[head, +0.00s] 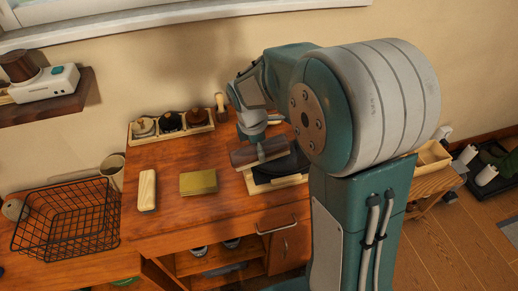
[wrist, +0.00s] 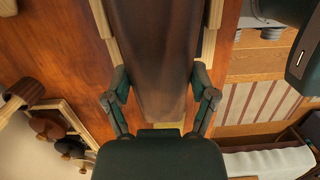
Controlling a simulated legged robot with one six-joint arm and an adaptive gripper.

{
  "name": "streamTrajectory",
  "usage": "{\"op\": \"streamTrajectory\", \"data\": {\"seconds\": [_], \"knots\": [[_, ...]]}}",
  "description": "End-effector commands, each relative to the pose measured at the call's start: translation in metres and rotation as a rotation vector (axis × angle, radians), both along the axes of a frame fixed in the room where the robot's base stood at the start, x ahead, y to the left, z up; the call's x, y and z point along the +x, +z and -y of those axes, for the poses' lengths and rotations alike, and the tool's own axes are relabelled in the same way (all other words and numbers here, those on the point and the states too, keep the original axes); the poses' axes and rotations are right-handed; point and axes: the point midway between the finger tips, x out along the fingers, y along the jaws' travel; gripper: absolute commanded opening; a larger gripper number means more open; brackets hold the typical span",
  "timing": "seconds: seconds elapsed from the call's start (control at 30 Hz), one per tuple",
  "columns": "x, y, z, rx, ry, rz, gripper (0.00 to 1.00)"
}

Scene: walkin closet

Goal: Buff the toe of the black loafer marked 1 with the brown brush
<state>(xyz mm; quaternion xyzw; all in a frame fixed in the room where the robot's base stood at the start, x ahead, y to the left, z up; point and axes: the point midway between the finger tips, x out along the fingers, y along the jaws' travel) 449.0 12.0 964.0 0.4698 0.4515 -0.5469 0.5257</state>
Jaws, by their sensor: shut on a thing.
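My gripper (head: 261,150) is shut on the brown brush (head: 244,157) and holds it roughly level over the right part of the wooden desk. In the wrist view the brush (wrist: 155,50) runs lengthwise between the two fingers of my gripper (wrist: 160,92). A black shape that looks like the loafer (head: 283,168) lies just right of and below the brush, on a pale wooden stand (head: 262,186). My arm hides part of it, and no number shows. I cannot tell whether the brush touches the loafer.
A yellow-olive block (head: 198,182) and a pale wooden brush (head: 147,190) lie left on the desk (head: 170,220). A wooden rack of round tins (head: 172,125) stands at the back, beside an upright wooden-handled tool (head: 221,107). A wire basket (head: 67,218) is far left.

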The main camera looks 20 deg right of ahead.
Motion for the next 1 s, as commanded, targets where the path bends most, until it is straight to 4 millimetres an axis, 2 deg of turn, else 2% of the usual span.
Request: {"op": "streamTrajectory", "data": {"seconds": [0.53,0.8,1.0], "knots": [[0.030,-0.001,0.002,0.000,-0.001,0.001,0.26],[0.031,-0.001,0.002,0.000,0.000,0.001,0.26],[0.031,0.013,-0.003,0.001,0.000,0.003,0.26]]}}
